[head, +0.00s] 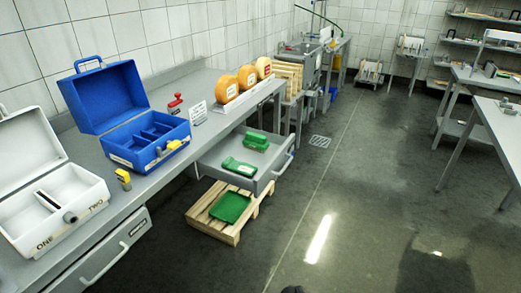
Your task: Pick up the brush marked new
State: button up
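Two green items that look like brushes lie in an open grey drawer (222,152) under the bench. The nearer green brush (232,163) has a white label on it. The farther green brush (249,137) also seems to bear a small pale label. The lettering on both is too small to read, so I cannot tell which is marked new. My gripper is not in view; only a small dark shape shows at the bottom edge, and I cannot tell what it is.
A wooden pallet with a green tray (230,221) stands on the floor below the drawer. On the bench are an open blue box (112,158), an open white box (22,236), a red stamp (177,106) and orange cheese wheels (227,89).

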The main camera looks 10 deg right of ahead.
aim_at(256, 142)
jog(key=u, duration=0.35)
jog(key=k, duration=0.25)
jog(key=z, duration=1.15)
jog(key=i, duration=0.7)
jog(key=z, duration=1.55)
jog(key=k, duration=0.1)
jog(key=u, duration=3.35)
